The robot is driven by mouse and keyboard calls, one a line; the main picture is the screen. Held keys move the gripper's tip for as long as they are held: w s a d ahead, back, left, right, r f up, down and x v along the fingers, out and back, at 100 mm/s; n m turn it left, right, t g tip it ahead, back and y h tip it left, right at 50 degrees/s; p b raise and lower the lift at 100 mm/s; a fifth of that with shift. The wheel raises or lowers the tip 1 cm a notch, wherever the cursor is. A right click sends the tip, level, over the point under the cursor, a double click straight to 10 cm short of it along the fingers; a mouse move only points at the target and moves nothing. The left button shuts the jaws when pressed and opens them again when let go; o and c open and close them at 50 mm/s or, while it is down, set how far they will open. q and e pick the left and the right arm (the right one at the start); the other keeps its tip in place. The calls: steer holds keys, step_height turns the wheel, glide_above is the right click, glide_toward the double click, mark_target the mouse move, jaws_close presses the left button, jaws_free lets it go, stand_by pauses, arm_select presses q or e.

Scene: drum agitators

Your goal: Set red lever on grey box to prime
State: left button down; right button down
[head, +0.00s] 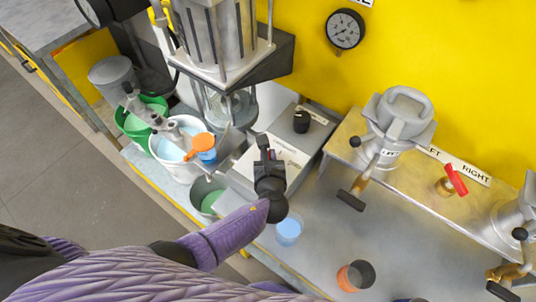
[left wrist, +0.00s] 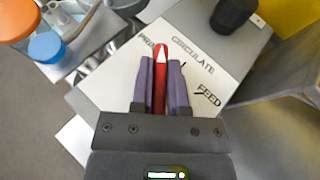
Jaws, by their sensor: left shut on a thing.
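The grey box (head: 243,186) stands on the bench near the middle of the head view. Its pale top plate (left wrist: 118,80) carries the words PRIME, CIRCULATE and FEED; PRIME is partly covered. The red lever (left wrist: 160,72) lies between the two fingers of my left gripper (left wrist: 162,62), which is shut on it. Its tip points between PRIME and CIRCULATE, close to PRIME. In the head view my left gripper (head: 265,142) is over the box and hides most of the lever. My right gripper is not in view.
A black knob (head: 302,121) sits behind the plate. Buckets, including a white one (head: 164,161), and an orange-capped blue bottle (head: 205,152) stand at left. A blue cup (head: 289,230) and an orange-dark cup (head: 355,276) stand in front. A raised shelf with another red handle (head: 456,180) is at right.

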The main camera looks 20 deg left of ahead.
arm_select(q)
steer(key=shift+n+y, duration=0.5)
steer(key=shift+y, duration=0.1)
steer(key=c, duration=0.6)
jaws_free()
steer(key=p+v, duration=0.3)
steer(key=v, duration=0.7)
steer(key=shift+w+d+r, duration=0.1)
steer(key=shift+d+r, duration=0.05)
